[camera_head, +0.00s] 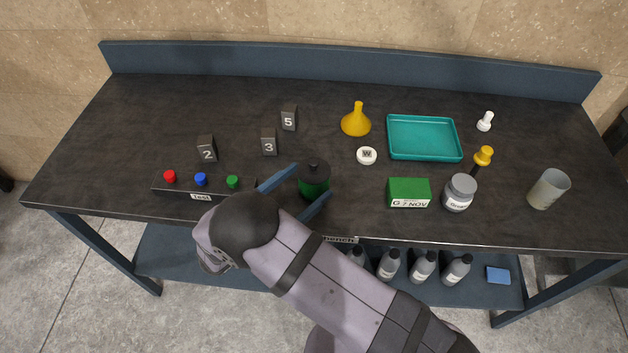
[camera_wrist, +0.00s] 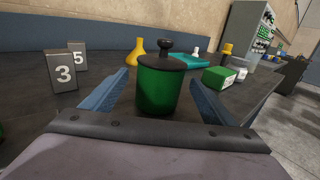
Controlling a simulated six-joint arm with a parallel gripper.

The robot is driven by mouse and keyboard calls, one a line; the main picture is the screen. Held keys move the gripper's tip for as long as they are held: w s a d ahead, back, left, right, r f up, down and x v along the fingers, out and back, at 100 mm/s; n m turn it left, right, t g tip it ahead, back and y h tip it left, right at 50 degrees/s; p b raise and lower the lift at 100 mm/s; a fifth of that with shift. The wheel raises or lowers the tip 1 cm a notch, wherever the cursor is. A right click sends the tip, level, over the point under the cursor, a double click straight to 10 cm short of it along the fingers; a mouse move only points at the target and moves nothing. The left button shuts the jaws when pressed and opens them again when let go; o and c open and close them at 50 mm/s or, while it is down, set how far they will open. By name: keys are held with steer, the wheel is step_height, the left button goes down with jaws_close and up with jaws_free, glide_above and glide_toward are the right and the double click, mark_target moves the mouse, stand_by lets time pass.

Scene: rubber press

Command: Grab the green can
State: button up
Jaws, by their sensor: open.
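The green can (camera_head: 314,186) has a dark lid with a round knob and stands upright near the front edge of the bench. In the wrist view the green can (camera_wrist: 158,88) stands between my two blue fingers. My gripper (camera_head: 311,185) is open, with one finger on each side of the can. In the wrist view my gripper (camera_wrist: 165,88) shows a gap between each finger and the can's side.
Number blocks 2 (camera_head: 207,149), 3 (camera_head: 269,142) and 5 (camera_head: 289,118) stand to the left. A button panel (camera_head: 187,191) lies at the left front.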

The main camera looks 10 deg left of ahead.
mark_target(314, 177)
steer(key=shift+p+x, duration=0.45)
steer(key=shift+x, duration=1.35)
steer(key=shift+c, duration=0.3)
steer(key=c, duration=1)
steer(key=shift+c, duration=1.2)
steer(key=shift+r, duration=0.15)
